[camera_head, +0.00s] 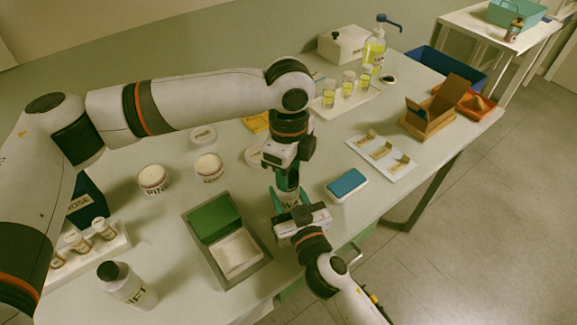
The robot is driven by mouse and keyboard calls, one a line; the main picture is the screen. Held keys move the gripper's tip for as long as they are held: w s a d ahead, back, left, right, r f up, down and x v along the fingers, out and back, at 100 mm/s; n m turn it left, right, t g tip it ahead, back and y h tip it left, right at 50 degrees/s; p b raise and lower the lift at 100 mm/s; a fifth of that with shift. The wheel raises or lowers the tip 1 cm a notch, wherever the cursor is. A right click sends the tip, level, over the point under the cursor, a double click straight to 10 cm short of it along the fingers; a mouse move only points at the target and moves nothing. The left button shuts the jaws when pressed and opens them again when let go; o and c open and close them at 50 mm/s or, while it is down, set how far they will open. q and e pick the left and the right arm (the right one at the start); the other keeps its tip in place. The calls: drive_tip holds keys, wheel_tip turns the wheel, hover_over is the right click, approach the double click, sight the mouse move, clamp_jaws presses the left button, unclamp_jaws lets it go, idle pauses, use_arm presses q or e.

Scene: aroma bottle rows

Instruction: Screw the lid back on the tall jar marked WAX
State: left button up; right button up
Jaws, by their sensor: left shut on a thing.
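The tall jar marked WAX (289,199) stands upright on the table, with only "WA" of its label readable. My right gripper (290,204) reaches in from the lower right, with its teal fingers on either side of the jar. Whether they press on it is too small to tell. My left gripper (288,177) points down from above, directly over the jar, shut on a dark piece that looks like the lid (288,184). The fingers mostly hide the lid. Whether it touches the jar's rim cannot be seen.
A grey tray (262,268) with a green compartment lies left of my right gripper. A blue-topped box (346,185) stands close on the right. White jars, including PINE (154,179), stand to the left.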

use_arm(q)
drive_tip(key=m, duration=1.3)
drive_tip(key=shift+a, duration=0.1)
drive_tip(key=m, duration=0.4)
drive_tip(key=shift+f+m, duration=0.1)
drive_tip(key=shift+m, duration=0.2)
drive_tip(key=m, duration=0.6)
drive_tip(key=shift+a, duration=0.1)
drive_tip(key=o, duration=0.9)
drive_tip(key=shift+o, duration=0.2)
